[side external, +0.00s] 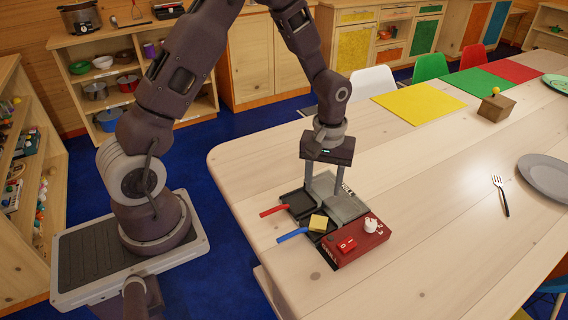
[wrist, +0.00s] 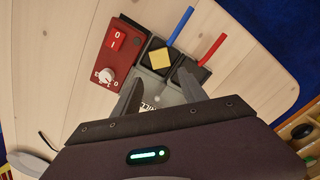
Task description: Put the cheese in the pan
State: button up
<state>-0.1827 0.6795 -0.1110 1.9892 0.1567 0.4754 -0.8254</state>
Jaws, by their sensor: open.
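The yellow cheese (side external: 318,223) is a small square block lying at the small black pan with the blue handle (side external: 292,236). In the wrist view the cheese (wrist: 161,59) lies within that pan's dark square outline. A second black pan with a red handle (side external: 274,211) sits beside it and looks empty. Both pans are at the grill unit (side external: 350,208), which has a red control box (side external: 362,243). My gripper (side external: 326,198) is open over the grill, behind the cheese and apart from it. Its two fingers (wrist: 160,98) show with nothing held between them.
The grill stands near the end of a long wooden table (side external: 430,200). A grey plate (side external: 548,177), a fork (side external: 500,195) and a wooden block with a yellow knob (side external: 496,107) lie farther right. The table between is clear.

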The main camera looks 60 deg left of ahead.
jog(key=s+d+r+m+t, duration=0.1)
jog(key=s+r+m+t, duration=0.15)
jog(key=s+r, duration=0.65)
jog(key=s+d+r+m+t, duration=0.2)
jog(key=s+r+m, duration=0.25)
jog(key=r, duration=0.85)
jog(key=s+r+m+t, duration=0.1)
jog(key=s+m, duration=0.1)
jog(key=s, duration=0.6)
jog(key=shift+s+d+r, duration=0.2)
jog(key=shift+d, duration=0.25)
